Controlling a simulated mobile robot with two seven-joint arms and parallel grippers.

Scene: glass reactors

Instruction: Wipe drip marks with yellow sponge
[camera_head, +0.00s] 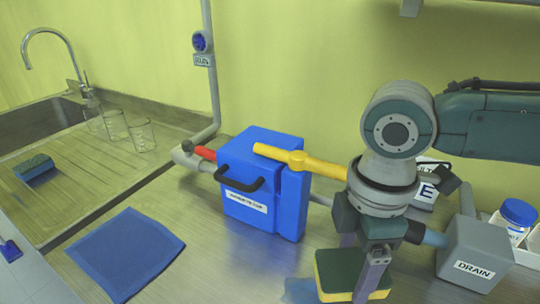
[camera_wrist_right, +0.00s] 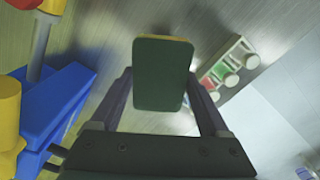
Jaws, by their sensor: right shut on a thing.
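A yellow sponge (camera_head: 335,272) with a dark green pad on top is held in my right gripper (camera_head: 358,272), low over the steel counter in the head view. The sponge also shows in the right wrist view (camera_wrist_right: 162,75), green side facing the camera, with one finger of the right gripper (camera_wrist_right: 160,95) on each side. A bluish wet mark (camera_head: 300,290) lies on the counter at the left of the sponge; part of it may be hidden under the sponge. Whether the sponge touches the counter I cannot tell. My left gripper is not in view.
A blue box (camera_head: 258,180) with a yellow-handled pipe (camera_head: 325,169) stands left of my right arm. A grey DRAIN block (camera_head: 475,250) is at right. A blue cloth (camera_head: 125,252) lies at left. Glasses (camera_head: 140,133) and a blue sponge (camera_head: 35,166) are on the drainboard.

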